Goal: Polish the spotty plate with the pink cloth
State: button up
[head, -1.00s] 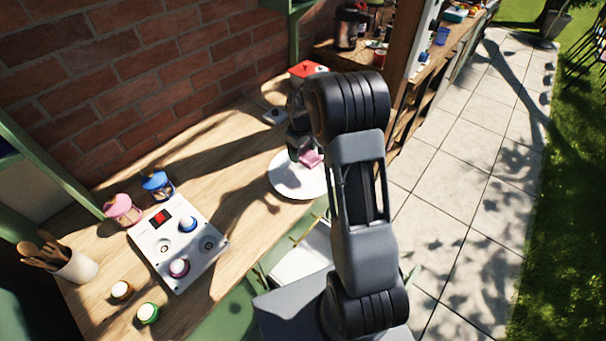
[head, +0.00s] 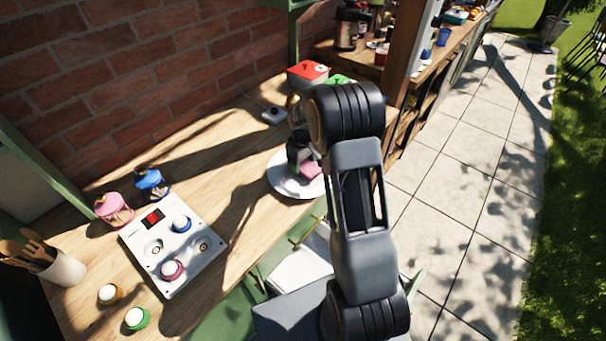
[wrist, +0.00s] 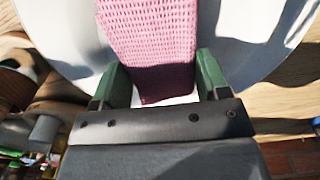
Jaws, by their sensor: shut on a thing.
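The white plate (head: 284,183) lies on the wooden table, partly behind my arm in the head view. Its pale rim (wrist: 238,62) also shows in the wrist view, with no spots that I can make out. The pink cloth (head: 307,170) is over the plate; in the wrist view the cloth (wrist: 150,40) is a folded, waffle-textured piece lying across the plate's middle. My gripper (wrist: 155,85) has its green fingers on either side of the cloth and is shut on it. Whether the cloth presses on the plate is hard to tell.
A red-lidded box (head: 307,72) is behind the plate. Bare wood lies between panel and plate. A brick wall bounds the back.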

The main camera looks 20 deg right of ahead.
jog(key=shift+f, duration=0.25)
jog(key=o, duration=0.8)
jog(key=shift+r, duration=0.15)
notch_tip(320, 180, up, 14)
jog(key=shift+f+b, duration=0.2)
jog(key=shift+b, duration=0.25)
